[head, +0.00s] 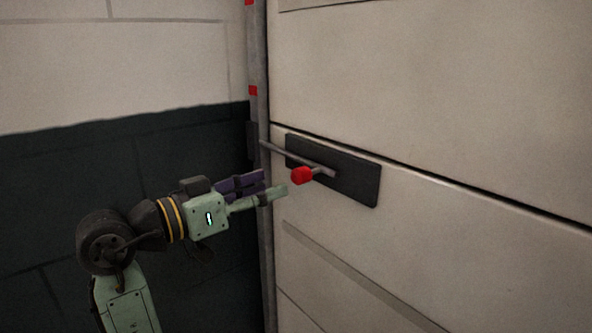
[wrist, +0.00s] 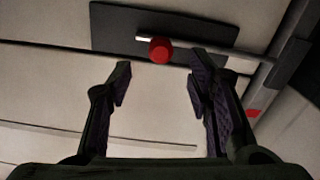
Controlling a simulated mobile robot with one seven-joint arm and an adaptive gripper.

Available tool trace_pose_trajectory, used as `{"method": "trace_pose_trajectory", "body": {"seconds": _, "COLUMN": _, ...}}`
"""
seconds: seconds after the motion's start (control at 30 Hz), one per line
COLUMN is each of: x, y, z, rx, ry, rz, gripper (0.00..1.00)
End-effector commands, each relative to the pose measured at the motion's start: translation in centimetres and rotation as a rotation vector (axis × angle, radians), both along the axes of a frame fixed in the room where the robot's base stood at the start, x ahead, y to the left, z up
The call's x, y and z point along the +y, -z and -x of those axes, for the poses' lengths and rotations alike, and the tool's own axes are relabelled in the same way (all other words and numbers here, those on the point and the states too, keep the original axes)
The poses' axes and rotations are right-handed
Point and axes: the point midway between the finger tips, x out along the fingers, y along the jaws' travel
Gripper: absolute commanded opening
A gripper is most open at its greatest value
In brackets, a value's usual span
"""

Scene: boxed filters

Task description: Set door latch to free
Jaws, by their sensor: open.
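The door latch is a grey metal bar (head: 285,152) with a red knob (head: 302,175), mounted on a dark plate (head: 355,182) on the pale panelled door. The bar reaches left from the plate to the dark bracket (head: 252,142) on the door frame. My gripper (head: 275,184) is open and empty, just left of the red knob and apart from it. In the wrist view the red knob (wrist: 160,50) lies ahead of my two spread fingers (wrist: 158,84), between their lines. The bar (wrist: 215,50) shows beyond the right fingertip.
The door frame post (head: 263,230) with red marks stands behind my gripper. A wall, pale above and dark below (head: 60,170), is at left. A raised strip (head: 350,270) runs along the door below the latch. The space right around the knob looks clear.

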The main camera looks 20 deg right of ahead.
Motion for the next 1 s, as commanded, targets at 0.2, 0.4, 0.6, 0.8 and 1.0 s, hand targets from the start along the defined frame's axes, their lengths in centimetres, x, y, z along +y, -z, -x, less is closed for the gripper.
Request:
{"method": "trace_pose_trajectory", "body": {"seconds": 0.2, "x": -4.2, "y": -0.2, "z": -1.4, "rx": 0.003, "ry": 0.003, "rz": 0.001, "gripper": 0.46}}
{"method": "trace_pose_trajectory", "body": {"seconds": 0.4, "x": -7.0, "y": -0.1, "z": -2.5, "rx": 0.002, "ry": 0.000, "rz": 0.001, "gripper": 0.46}}
{"method": "trace_pose_trajectory", "body": {"seconds": 0.6, "x": -8.3, "y": 0.0, "z": -3.0, "rx": 0.001, "ry": -0.002, "rz": 0.001, "gripper": 0.46}}
{"method": "trace_pose_trajectory", "body": {"seconds": 0.8, "x": -8.3, "y": 0.0, "z": -3.1, "rx": 0.000, "ry": -0.003, "rz": 0.000, "gripper": 0.46}}
{"method": "trace_pose_trajectory", "body": {"seconds": 1.0, "x": -8.3, "y": 0.0, "z": -3.1, "rx": 0.001, "ry": -0.003, "rz": 0.001, "gripper": 0.38}}
